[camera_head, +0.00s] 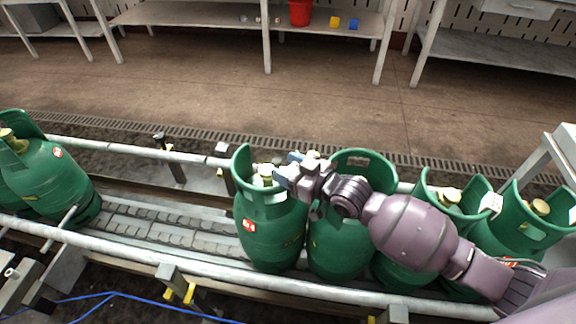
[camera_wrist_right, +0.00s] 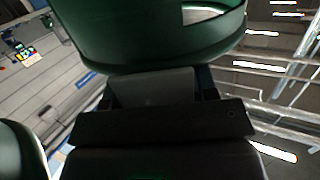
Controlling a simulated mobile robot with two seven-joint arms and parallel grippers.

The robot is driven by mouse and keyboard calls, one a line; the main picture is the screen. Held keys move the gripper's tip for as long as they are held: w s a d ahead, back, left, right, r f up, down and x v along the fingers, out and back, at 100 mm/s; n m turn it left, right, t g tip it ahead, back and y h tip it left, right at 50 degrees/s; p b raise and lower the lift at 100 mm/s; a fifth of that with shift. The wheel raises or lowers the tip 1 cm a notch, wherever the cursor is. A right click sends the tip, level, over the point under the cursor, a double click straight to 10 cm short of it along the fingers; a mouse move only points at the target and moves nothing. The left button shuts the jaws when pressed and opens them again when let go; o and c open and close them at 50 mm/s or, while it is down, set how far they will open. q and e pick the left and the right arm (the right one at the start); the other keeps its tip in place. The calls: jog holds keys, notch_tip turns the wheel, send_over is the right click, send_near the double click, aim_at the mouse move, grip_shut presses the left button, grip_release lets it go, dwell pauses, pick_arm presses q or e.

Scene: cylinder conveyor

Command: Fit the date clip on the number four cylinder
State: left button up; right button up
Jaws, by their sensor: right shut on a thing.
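Several green gas cylinders stand on the conveyor. The leftmost of the right-hand group (camera_head: 268,232) has a red and white label, whose number I cannot read. My right gripper (camera_head: 284,174) is at the right side of its collar. In the right wrist view, the gripper (camera_wrist_right: 152,88) is shut on a flat grey piece (camera_wrist_right: 150,88), probably the date clip, right against a green collar (camera_wrist_right: 140,45). I cannot tell whether the piece sits on the collar rim. A white clip (camera_head: 491,203) shows on a collar farther right. My left gripper is not in view.
Cylinders stand close together under my right arm, including one just right of the gripper (camera_head: 338,245). Metal rails (camera_head: 140,254) edge the conveyor. Bare belt (camera_head: 160,232) lies left of the group, before more cylinders (camera_head: 55,178). A bench (camera_head: 200,14) holds a red bucket (camera_head: 300,12).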

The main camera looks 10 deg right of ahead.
jog(key=o, duration=1)
jog(key=shift+f, duration=0.15)
jog(key=shift+s+d, duration=0.1)
jog(key=shift+s, duration=0.05)
jog(key=p+v, duration=0.1)
jog(key=v, duration=0.9)
jog(key=shift+s+d, duration=0.15)
jog(key=shift+d, duration=0.05)
